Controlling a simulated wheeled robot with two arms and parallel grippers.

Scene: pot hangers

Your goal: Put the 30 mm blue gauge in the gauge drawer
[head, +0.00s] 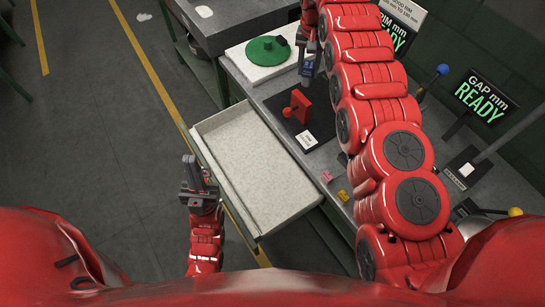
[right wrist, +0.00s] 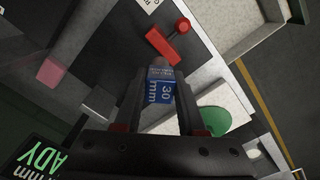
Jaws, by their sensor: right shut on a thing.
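The blue gauge (right wrist: 161,90), marked 30 mm, is between the fingertips of my right gripper (right wrist: 160,100), which is shut on it. In the head view my right gripper (head: 308,48) hangs over the bench near the green disc, partly hidden by my right arm. The gauge drawer (head: 262,172) is pulled out from the bench front, and its pale speckled floor looks empty. My left gripper (head: 197,178) is left of the drawer, away from the bench; its finger gap is too small to judge.
A red stand (head: 298,106) is on a dark mat on the bench, beside the drawer. A green disc (head: 268,50) lies on a white plate behind. Pink (head: 327,177) and yellow (head: 342,196) blocks sit near the bench edge. Signs reading READY (head: 482,98) stand at right.

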